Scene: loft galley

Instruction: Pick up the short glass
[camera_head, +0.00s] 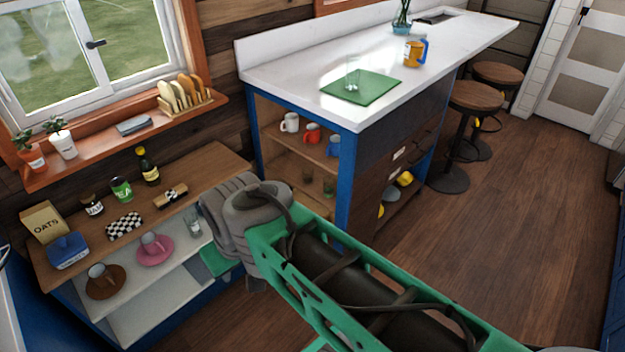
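Several clear glasses are in view, and I cannot tell for sure which one is the short glass. One glass (352,80) stands upright on a green mat (377,91) on the white island counter. Two small, dim glasses stand on the lower shelf in the island's open end: one on the left (307,173) and one on the right (328,188). Another glass (193,226) stands on the upper shelf of the low cabinet at left, close to my arm in the picture. My arm crosses the lower middle. I cannot make out my gripper's fingers.
White, red and blue mugs (289,122) stand above the island glasses. Cups on brown and pink saucers (168,250) share the left shelf. Jars and boxes crowd the cabinet top. Stools (476,97) stand right; floor (500,210) is open.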

